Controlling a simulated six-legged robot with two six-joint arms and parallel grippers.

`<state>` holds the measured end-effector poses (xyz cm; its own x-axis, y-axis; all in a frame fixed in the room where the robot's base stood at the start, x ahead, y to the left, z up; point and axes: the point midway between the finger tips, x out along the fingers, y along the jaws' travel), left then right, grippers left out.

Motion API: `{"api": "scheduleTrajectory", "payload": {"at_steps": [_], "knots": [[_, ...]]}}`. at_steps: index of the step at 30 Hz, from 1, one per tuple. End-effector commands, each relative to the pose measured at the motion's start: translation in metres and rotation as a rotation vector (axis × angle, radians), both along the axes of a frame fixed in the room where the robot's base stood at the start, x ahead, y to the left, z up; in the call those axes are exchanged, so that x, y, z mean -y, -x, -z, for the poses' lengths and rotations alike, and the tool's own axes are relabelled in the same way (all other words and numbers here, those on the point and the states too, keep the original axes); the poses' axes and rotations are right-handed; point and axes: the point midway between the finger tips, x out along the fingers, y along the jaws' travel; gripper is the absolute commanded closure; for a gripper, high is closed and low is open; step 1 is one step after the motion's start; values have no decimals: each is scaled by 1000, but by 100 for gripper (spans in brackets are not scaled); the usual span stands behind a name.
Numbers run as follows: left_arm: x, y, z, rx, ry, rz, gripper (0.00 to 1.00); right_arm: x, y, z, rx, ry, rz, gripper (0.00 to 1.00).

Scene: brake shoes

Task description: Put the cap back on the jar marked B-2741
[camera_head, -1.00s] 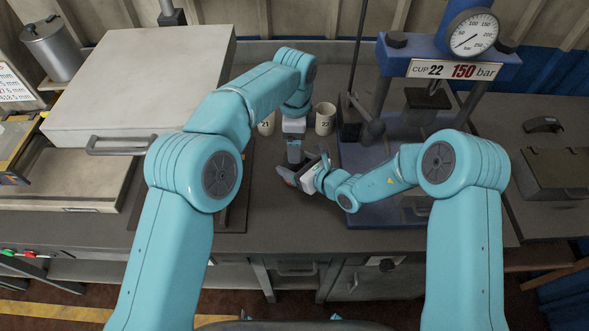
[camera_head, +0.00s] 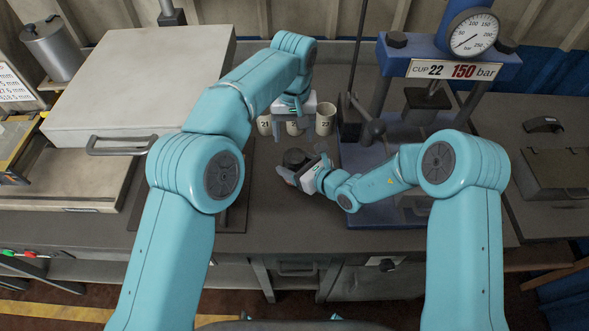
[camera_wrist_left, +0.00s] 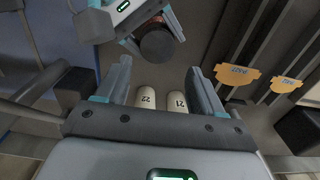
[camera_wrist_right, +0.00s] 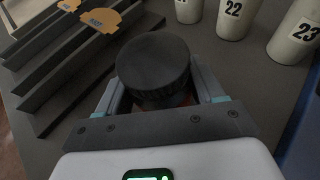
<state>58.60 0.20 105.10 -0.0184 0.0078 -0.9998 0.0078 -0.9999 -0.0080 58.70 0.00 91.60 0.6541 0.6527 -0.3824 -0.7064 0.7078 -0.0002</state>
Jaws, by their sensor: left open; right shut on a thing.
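My right gripper (camera_head: 305,166) is shut on a jar whose round black ribbed cap (camera_wrist_right: 152,66) faces up in the right wrist view. The cap sits over the jar. A small reddish part of the jar (camera_wrist_right: 165,101) shows below it, between the fingers. The cap's dark top also shows in the head view (camera_head: 295,157) and the left wrist view (camera_wrist_left: 158,44). No marking on the jar is readable. My left gripper (camera_head: 294,136) is open and empty, apart from the jar and behind it, near the cups.
Cups marked 21 (camera_head: 264,125), 22 (camera_head: 293,129) and 23 (camera_head: 325,119) stand behind the jar. A blue press (camera_head: 450,65) with a gauge is at right. A pale lidded box (camera_head: 140,80) is at left. Slotted dark racks with orange tags (camera_wrist_right: 102,20) stand beside the jar.

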Motion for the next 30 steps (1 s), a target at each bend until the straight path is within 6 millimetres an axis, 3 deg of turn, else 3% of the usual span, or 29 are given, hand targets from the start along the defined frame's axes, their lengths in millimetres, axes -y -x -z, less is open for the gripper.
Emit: {"api": "scheduleTrajectory", "payload": {"at_steps": [14, 24, 30], "knots": [[3, -2, 0, 12, 5, 7, 32, 0, 1, 1, -2, 0, -1, 100], [3, 0, 51, 10, 5, 8, 32, 0, 1, 1, -2, 0, -1, 100], [3, -1, 71, 12, 5, 8, 32, 0, 1, 1, -2, 0, -1, 100]]}}
